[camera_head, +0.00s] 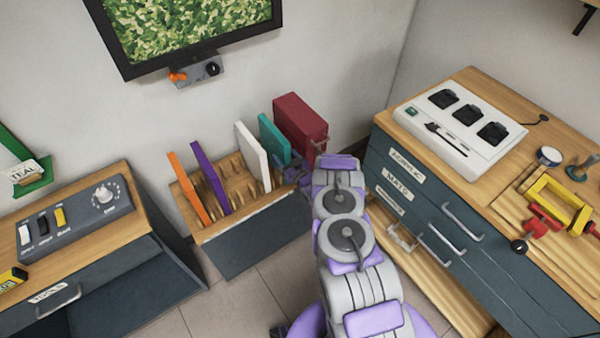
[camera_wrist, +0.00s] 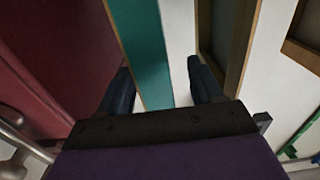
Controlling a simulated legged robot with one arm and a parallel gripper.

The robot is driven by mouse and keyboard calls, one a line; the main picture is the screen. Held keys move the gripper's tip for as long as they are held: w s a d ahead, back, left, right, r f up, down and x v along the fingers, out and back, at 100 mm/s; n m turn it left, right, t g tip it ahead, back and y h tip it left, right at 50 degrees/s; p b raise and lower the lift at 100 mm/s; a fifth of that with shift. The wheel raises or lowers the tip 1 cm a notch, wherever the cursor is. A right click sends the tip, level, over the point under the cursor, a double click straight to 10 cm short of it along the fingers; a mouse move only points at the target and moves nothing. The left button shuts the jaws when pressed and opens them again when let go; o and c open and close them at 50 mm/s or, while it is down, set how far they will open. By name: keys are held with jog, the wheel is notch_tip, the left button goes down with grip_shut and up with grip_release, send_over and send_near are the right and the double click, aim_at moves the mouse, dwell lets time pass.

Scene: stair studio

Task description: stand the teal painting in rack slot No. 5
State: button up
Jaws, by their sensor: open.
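The teal painting (camera_head: 273,139) stands upright in the wooden rack (camera_head: 213,223), between the white painting and the dark red case. In the wrist view, the teal painting (camera_wrist: 146,50) runs edge-on between my two dark fingers. My gripper (camera_head: 299,176) is at the right end of the rack, beside the teal painting; my arm partly covers that end. My gripper (camera_wrist: 162,85) is open, with a gap showing on both sides of the teal edge. I cannot read any slot numbers on the rack.
Orange (camera_head: 188,189), purple (camera_head: 211,178) and white (camera_head: 253,156) paintings stand in the rack to the left. The dark red case (camera_head: 300,125) is close behind my gripper. A drawer cabinet (camera_head: 432,215) bounds the right, a control desk (camera_head: 85,225) the left.

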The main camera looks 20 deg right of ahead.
jog(key=p+v, duration=0.4)
jog(key=v, duration=1)
jog(key=shift+s, duration=0.2)
jog(key=shift+d, duration=0.1)
